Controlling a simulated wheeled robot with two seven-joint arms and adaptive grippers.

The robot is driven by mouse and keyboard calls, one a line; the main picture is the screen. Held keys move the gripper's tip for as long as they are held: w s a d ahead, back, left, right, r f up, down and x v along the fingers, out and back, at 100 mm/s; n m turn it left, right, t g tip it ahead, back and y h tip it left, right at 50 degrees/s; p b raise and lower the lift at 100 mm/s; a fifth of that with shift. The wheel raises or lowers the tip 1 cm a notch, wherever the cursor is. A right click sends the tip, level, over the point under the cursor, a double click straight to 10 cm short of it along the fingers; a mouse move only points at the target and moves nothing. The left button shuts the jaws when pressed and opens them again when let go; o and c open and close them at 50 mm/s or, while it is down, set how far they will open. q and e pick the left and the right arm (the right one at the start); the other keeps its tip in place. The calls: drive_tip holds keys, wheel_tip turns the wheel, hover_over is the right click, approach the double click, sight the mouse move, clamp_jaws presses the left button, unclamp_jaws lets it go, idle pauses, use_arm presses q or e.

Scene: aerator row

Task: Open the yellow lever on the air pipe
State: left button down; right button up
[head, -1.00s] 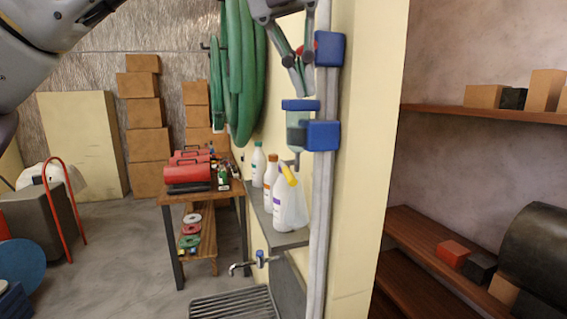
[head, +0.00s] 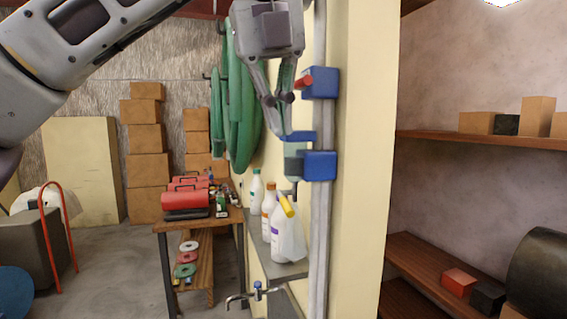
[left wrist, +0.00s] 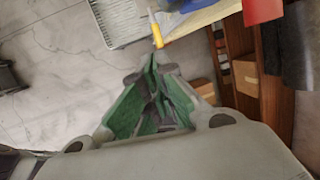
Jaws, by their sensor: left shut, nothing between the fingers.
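The air pipe (head: 319,235) runs down the edge of the pale wall. It carries blue fittings (head: 320,166), with a clear-bowled unit (head: 294,160) beside the lower one. A small yellow lever (head: 286,204) hangs tilted under that unit, seen against a white jug. In the left wrist view the yellow lever (left wrist: 157,32) shows beyond the fingertips. My left gripper (head: 278,99) points down, shut and empty, above and left of the clear-bowled unit, apart from the lever. Its green-padded fingers (left wrist: 153,62) show in the wrist view. My right gripper is not in view.
A red handle (head: 303,82) sticks out at the upper blue fitting (head: 320,83), close to my left fingers. Green hoses (head: 240,100) hang behind. A white jug (head: 288,240) and bottles stand on a ledge below. Wooden shelves (head: 490,141) are on the right.

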use_arm(q)
drive_tip(key=p, duration=0.1)
approach(288, 207)
drive_tip(key=x, duration=0.6)
drive_tip(key=shift+s, duration=0.1)
drive_tip(key=shift+d+f, duration=0.1)
drive_tip(key=shift+f, duration=0.5)
drive_tip(key=shift+w, duration=0.25)
